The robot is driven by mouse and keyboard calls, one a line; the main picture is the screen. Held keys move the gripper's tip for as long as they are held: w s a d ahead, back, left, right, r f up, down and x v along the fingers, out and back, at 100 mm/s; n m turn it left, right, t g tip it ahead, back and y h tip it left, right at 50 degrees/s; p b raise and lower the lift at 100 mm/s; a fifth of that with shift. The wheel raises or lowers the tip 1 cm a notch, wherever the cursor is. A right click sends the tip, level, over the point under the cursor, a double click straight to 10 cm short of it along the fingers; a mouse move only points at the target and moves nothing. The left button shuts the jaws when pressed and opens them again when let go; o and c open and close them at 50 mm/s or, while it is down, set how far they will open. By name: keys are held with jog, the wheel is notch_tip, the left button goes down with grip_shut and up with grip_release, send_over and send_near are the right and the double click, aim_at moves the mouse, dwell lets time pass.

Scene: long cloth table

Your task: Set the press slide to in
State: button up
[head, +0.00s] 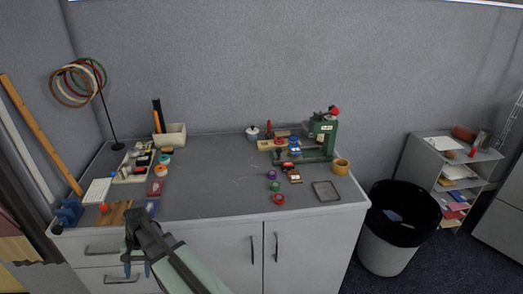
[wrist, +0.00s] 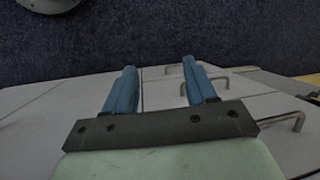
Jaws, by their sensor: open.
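A green press (head: 322,135) with a red knob on top stands at the back right of the grey table top. Its slide is too small to make out, so I cannot tell its position. My gripper (head: 137,265) is in front of the cabinet's left side, below the table top and far to the left of the press. In the wrist view my gripper (wrist: 163,88) shows two blue fingers spread apart with nothing between them. The press is not in the wrist view.
Tape rolls (head: 275,187), a wooden cup (head: 341,166) and a flat grey tray (head: 326,191) lie near the press. A ring stand (head: 117,144) and a tool holder (head: 170,134) stand at left. A bin (head: 390,245) is right of the cabinet. The table's front middle is clear.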

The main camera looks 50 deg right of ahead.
jog(key=w+d+r+m+t, duration=0.1)
jog(key=w+d+r, duration=0.2)
jog(key=w+r, duration=0.2)
jog(key=w+d+r+m+t, duration=0.1)
jog(key=w+d+r, duration=0.2)
jog(key=w+r, duration=0.2)
jog(key=w+d+r+m+t, duration=0.1)
jog(key=w+d+r, duration=0.2)
jog(key=w+r, duration=0.2)
jog(key=shift+w+d+r+m+h, duration=0.1)
jog(key=shift+d+r+m+h, duration=0.1)
jog(key=shift+r, duration=0.75)
jog(key=shift+w+d+r+m+h, duration=0.1)
jog(key=shift+d+r+h, duration=0.1)
jog(key=shift+r, duration=0.75)
jog(key=w+d+r+m+t+h, duration=0.15)
jog(key=w+d+r, duration=0.25)
jog(key=d, duration=0.5)
jog(key=m+g+h, duration=0.5)
jog(key=m+h, duration=0.1)
jog(key=m, duration=0.4)
send_near(278, 149)
jog(key=shift+n+y, duration=0.25)
jog(key=x, duration=0.8)
jog(key=shift+s+d+f, duration=0.15)
jog(key=shift+s, duration=0.05)
jog(key=shift+c, duration=0.2)
